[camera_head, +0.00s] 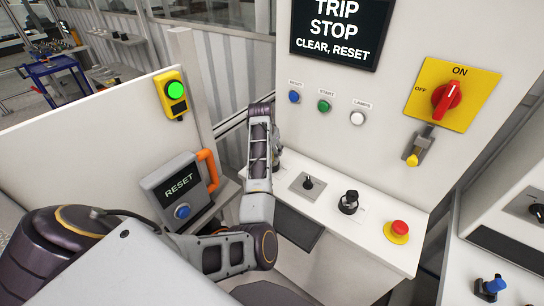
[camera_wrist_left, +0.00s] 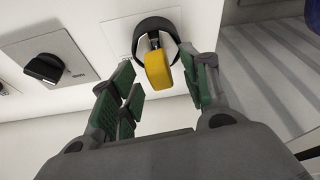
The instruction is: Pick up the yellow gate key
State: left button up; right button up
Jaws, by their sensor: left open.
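The yellow gate key (camera_wrist_left: 157,70) shows in the left wrist view. Its rounded yellow head stands out from a dark collar (camera_wrist_left: 156,27) on a pale panel. My left gripper (camera_wrist_left: 160,78) is open, its green-padded fingers on either side of the key with gaps visible. It does not hold the key. In the head view my left forearm reaches to the console, and its gripper is mostly hidden behind the arm; this key cannot be made out there. My right gripper is not in view.
A black knob on a grey plate (camera_head: 308,183) sits near the key; it also shows in the left wrist view (camera_wrist_left: 45,69). A black selector (camera_head: 348,202) and red stop button (camera_head: 398,230) are farther right. An orange handle (camera_head: 208,170) and reset box (camera_head: 176,190) stand left.

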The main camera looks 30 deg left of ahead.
pick_arm(q)
jog(key=shift+x, duration=0.95)
grip_shut()
